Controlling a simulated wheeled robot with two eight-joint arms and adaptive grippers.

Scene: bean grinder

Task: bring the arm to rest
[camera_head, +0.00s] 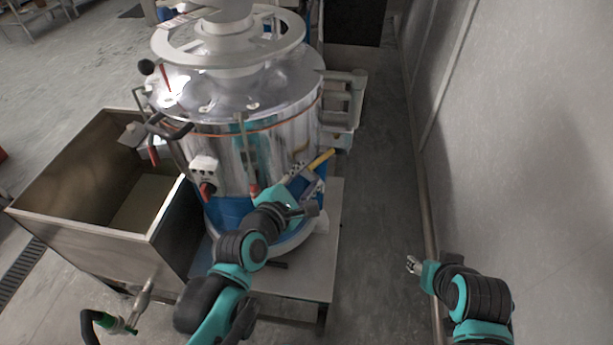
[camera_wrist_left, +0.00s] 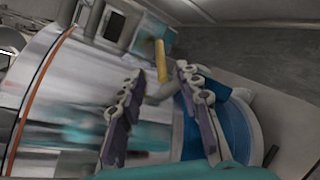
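My left arm comes up from the bottom in the head view. Its gripper (camera_head: 306,180) is in front of the right side of the shiny metal grinder (camera_head: 225,158), near a yellow handle (camera_head: 321,159). In the left wrist view the two fingers of this gripper (camera_wrist_left: 160,85) stand apart with nothing held. The yellow handle (camera_wrist_left: 161,60) shows past the gap between them, and I see no grip on it. My right gripper (camera_head: 413,266) is at the lower right, over the floor and away from the grinder. Its fingers are too small to judge.
An open metal bin (camera_head: 85,236) stands left of the grinder. A pale base plate (camera_head: 310,270) lies under the grinder. A grey wall (camera_head: 530,130) with a pipe (camera_head: 426,190) along its foot runs down the right. The floor (camera_head: 378,190) between grinder and wall is clear.

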